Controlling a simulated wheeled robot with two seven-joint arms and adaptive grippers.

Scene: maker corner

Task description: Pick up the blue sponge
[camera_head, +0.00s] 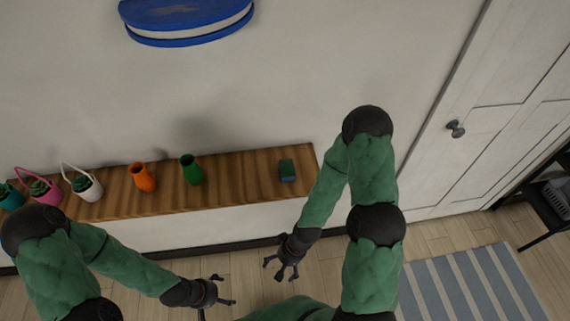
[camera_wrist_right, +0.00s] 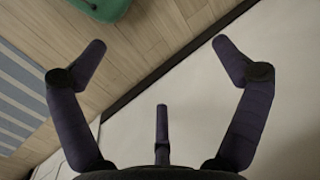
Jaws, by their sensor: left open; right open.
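My right gripper (camera_head: 284,270) hangs below the shelf's right end, apart from the block. In the right wrist view, the right gripper (camera_wrist_right: 160,60) has its fingers spread with nothing between them. My left gripper (camera_head: 224,292) is open and empty, low in the head view, left of the right gripper. The block is not in the right wrist view.
The wooden shelf (camera_head: 235,174) holds a green vase (camera_head: 191,170), an orange vase (camera_head: 142,177) and several small baskets or pots at the left. A white door (camera_head: 480,110) is right. A striped rug (camera_head: 470,285) lies on the floor. The shelf around the block is clear.

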